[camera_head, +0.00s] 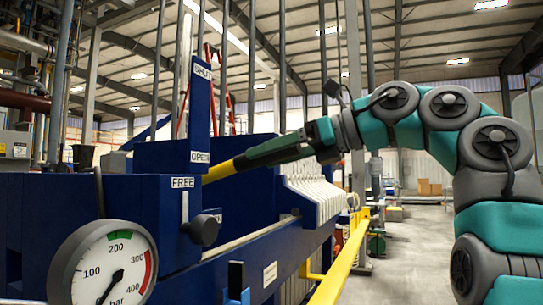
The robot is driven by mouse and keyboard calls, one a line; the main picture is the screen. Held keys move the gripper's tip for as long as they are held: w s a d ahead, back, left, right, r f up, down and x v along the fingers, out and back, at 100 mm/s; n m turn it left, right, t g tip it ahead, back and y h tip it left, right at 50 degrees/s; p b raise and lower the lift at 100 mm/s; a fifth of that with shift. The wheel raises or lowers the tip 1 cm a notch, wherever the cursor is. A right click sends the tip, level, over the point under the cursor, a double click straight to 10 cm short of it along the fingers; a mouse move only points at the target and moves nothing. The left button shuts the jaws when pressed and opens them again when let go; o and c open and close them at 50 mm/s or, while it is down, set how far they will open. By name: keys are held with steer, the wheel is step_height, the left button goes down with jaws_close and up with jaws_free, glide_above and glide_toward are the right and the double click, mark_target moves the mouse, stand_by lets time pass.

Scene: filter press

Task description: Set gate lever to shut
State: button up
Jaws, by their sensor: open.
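The gate lever is a yellow bar (217,172) that sticks out to the right from a tall blue plate (200,112). The plate has a SHUT label (202,69) at its top and an OPEN label (200,157) near its bottom. The lever lies low, just below the OPEN label. My gripper (240,161) reaches in from the right, its tip at the lever's outer part in the picture. It is open. The tip hides the lever's far end, and I cannot tell whether they touch.
A blue housing with a FREE label (183,182), a black knob (203,230) and a pressure gauge (104,270) stands at the front left. Pale filter plates (315,198) stand behind the lever. A yellow rail (342,262) runs along the right side, with open floor beyond.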

mark_target(304, 144)
steer(key=shift+d, duration=0.1)
steer(key=p+v, duration=0.1)
steer(key=v, duration=0.5)
steer(key=shift+r, duration=0.1)
steer(key=shift+p+v, duration=0.4)
steer(key=shift+v, duration=0.4)
